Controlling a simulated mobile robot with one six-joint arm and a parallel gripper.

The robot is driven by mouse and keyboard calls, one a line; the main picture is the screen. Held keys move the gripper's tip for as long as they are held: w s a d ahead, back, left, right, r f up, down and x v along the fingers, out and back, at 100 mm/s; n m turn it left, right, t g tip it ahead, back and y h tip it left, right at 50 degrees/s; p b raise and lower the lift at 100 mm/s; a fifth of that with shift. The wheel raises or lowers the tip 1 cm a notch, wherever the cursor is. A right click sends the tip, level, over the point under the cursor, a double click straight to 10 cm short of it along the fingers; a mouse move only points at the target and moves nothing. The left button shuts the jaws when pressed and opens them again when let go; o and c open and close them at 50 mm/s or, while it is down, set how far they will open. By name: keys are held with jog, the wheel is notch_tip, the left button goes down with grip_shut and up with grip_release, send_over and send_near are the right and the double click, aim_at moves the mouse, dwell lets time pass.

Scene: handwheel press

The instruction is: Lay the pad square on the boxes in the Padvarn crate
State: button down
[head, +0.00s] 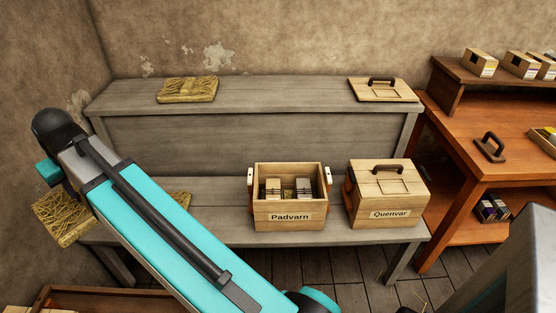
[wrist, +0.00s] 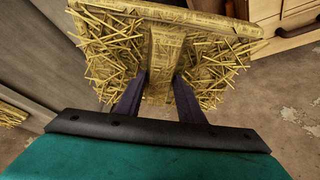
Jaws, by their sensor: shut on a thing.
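The Padvarn crate (head: 290,216) stands open on the lower bench in the head view, with several small boxes (head: 273,187) inside. My gripper (wrist: 158,80) is shut on a straw pad (wrist: 112,50) with a central band, which fills the top of the wrist view. In the head view the held pad (head: 62,218) hangs tilted at the bench's left end, well left of the crate.
The lidded Quenvar crate (head: 390,205) stands right of Padvarn. A second straw pad (head: 187,89) and a handled lid (head: 382,89) lie on the upper shelf (head: 280,96). More straw (head: 178,198) shows on the lower bench behind my arm. An orange table (head: 450,160) stands right.

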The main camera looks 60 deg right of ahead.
jog(key=shift+d, duration=0.1)
jog(key=s+d+f+m+h, duration=0.1)
jog(key=s+d+f+m, duration=0.15)
jog(key=d, duration=0.85)
jog(key=s+d+f+m, duration=0.1)
jog(key=s+d+f, duration=0.15)
jog(key=d, duration=0.85)
jog(key=s+d+f+m+h, duration=0.15)
jog(key=d+f, duration=0.25)
jog(key=d, duration=0.7)
jog(key=s+d+f+m, duration=0.3)
jog(key=s+d+f, duration=0.1)
jog(key=s+d, duration=0.7)
jog(key=s+d+f+m+g+h+p, duration=0.1)
jog(key=s+d+f, duration=0.3)
jog(key=s+d, duration=0.7)
jog(key=d+m, duration=0.1)
jog(key=d, duration=0.2)
jog(key=shift+f+m+g, duration=0.15)
jog(key=shift+m+g, duration=0.15)
jog(key=shift+m, duration=0.1)
jog(key=shift+s+a+f, duration=0.1)
notch_tip(320, 180, down, 10)
jog(key=b, duration=0.6)
jog(key=shift+f, duration=0.15)
